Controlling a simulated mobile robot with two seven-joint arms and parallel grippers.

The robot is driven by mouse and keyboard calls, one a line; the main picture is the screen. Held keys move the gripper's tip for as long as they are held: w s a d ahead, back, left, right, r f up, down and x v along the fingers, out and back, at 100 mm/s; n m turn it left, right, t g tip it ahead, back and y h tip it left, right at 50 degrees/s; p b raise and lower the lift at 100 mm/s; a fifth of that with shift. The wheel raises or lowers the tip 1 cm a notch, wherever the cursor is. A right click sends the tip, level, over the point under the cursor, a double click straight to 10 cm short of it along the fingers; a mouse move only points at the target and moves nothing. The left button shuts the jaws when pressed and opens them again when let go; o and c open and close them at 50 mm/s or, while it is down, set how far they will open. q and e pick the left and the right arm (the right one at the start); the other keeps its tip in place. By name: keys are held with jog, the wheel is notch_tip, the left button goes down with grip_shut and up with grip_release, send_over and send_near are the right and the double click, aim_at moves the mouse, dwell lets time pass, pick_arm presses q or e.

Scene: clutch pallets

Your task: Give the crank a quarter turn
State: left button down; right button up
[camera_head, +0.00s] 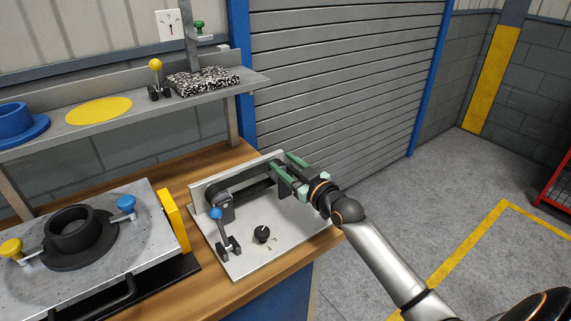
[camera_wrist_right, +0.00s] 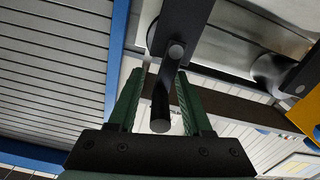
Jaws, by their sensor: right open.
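The crank (camera_wrist_right: 183,35) shows in the right wrist view as a dark flat arm with a round black handle (camera_wrist_right: 160,110) at its near end. My right gripper (camera_wrist_right: 161,75) is open, with one green finger on each side of the handle and a gap on both sides. My left gripper is not in view.
A blue-knobbed clamp (camera_head: 216,214) and a small black knob (camera_head: 262,234) stand on the fixture plate. A grey pallet (camera_head: 130,199) with a black ring lies to the left. A shelf (camera_head: 130,112) hangs behind.

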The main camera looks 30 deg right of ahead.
grip_shut()
dwell(0.3)
